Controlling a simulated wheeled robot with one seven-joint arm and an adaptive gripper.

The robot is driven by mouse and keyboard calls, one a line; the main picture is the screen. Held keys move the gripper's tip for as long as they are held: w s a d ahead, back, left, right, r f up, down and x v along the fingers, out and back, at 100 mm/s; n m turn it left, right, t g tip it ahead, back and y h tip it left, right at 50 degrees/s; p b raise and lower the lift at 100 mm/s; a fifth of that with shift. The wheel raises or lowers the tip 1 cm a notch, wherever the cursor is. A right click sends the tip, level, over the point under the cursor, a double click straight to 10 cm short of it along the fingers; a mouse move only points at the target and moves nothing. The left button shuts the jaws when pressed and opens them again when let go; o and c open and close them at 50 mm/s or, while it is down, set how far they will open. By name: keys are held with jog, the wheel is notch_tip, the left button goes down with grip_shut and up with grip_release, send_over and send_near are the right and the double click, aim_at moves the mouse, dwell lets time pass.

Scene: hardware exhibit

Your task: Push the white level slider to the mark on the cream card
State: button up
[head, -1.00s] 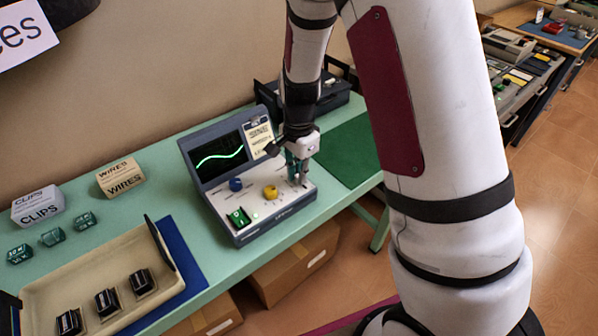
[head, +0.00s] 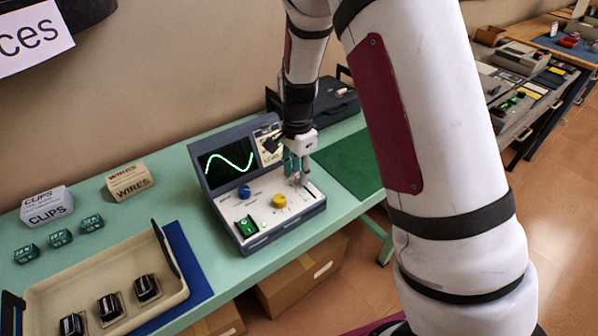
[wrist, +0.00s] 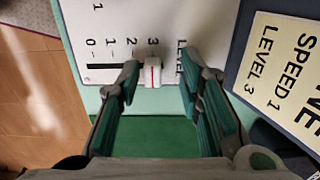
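The white level slider (wrist: 152,73), with a red line, sits in line with the 3 of the LEVEL scale in the wrist view. The dark slot shows to its left, under 0, 1 and 2. The cream card (wrist: 282,72) reads SPEED 1, LEVEL 3; it also shows beside the screen in the head view (head: 270,145). My gripper (wrist: 160,75) is open with its fingers on either side of the slider. The left fingertip is very close to it; I cannot tell whether they touch. The right finger stands clear. In the head view my gripper (head: 298,176) hides the slider.
The console (head: 235,207) has a screen (head: 228,162) with a green wave, a blue knob (head: 244,192), a yellow knob (head: 279,201) and a green switch (head: 246,227). A cream tray (head: 60,285) is at left. A green mat (head: 347,165) lies bare at right.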

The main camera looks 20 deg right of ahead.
aim_at(298, 174)
notch_tip(298, 174, up, 12)
dwell(0.7)
jog(key=s+d+r+n+t+y+p, duration=0.15)
jog(key=s+r+n, duration=0.55)
jog(key=s+r, duration=0.7)
jog(key=s+n+t+h, duration=0.1)
jog(key=s+n, duration=0.6)
jog(key=s, duration=0.8)
jog(key=shift+s+d+r+t+p, duration=0.25)
jog(key=shift+s+t+p, duration=0.1)
jog(key=shift+t, duration=0.5)
